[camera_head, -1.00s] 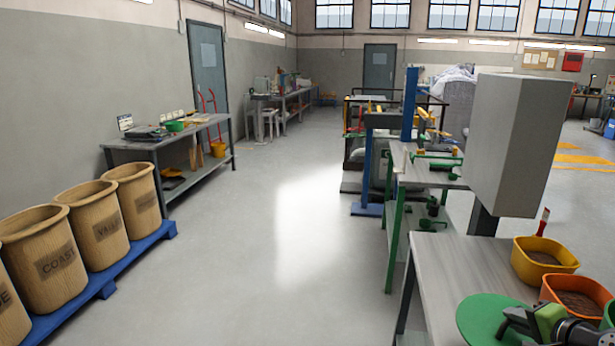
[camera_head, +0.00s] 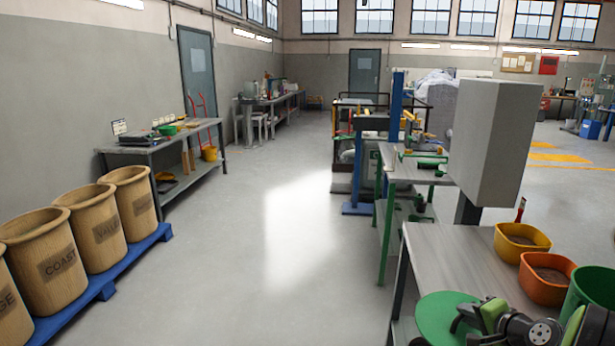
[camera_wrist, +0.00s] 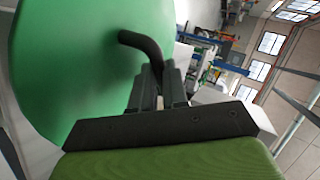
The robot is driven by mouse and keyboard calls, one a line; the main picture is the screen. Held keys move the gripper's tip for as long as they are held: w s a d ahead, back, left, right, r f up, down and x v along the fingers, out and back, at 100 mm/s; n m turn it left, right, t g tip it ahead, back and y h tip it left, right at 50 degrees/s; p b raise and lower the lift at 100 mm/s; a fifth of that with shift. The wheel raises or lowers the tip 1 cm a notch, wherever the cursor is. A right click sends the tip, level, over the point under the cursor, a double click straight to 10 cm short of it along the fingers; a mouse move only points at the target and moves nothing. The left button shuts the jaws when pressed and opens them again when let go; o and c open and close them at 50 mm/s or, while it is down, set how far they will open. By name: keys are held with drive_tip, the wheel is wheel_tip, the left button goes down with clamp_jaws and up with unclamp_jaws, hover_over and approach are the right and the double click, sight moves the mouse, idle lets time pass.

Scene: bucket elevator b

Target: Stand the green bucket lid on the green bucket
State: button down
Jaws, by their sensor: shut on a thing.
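The green bucket lid (camera_head: 440,318) is a flat round disc at the bottom right of the head view, near the table's front edge. In the wrist view the lid (camera_wrist: 75,60) fills the upper left, with its dark curved handle between the fingers. My gripper (camera_wrist: 160,75) is shut on that handle; it also shows in the head view (camera_head: 462,318). The green bucket (camera_head: 588,291) stands at the right edge of the head view, partly cut off and partly behind my arm. The lid is to the left of the bucket and apart from it.
A yellow bucket (camera_head: 521,243) and an orange bucket (camera_head: 546,278), both with brown contents, stand on the grey table (camera_head: 455,260) beside the green one. A tall grey box (camera_head: 493,140) rises behind them. Open floor (camera_head: 290,270) lies left of the table.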

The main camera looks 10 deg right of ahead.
sight(424, 313)
drive_tip(key=w+a+f, duration=0.1)
drive_tip(key=a, duration=0.1)
drive_tip(key=w+a+f, duration=0.1)
drive_tip(key=a, duration=0.1)
drive_tip(key=w+a+p, duration=0.1)
drive_tip(key=w+a, duration=0.1)
drive_tip(key=a, duration=0.1)
drive_tip(key=shift+a+f, duration=0.1)
drive_tip(key=shift+f, duration=0.3)
drive_tip(key=s+a+f+p, duration=0.2)
drive_tip(key=a+f, duration=0.2)
drive_tip(key=a, duration=0.7)
drive_tip(key=s+a+f+p, duration=0.2)
drive_tip(key=a+f, duration=0.3)
drive_tip(key=a, duration=0.6)
drive_tip(key=shift+s+a+f, duration=0.15)
drive_tip(key=shift+s+a, duration=0.05)
drive_tip(key=shift+a, duration=0.2)
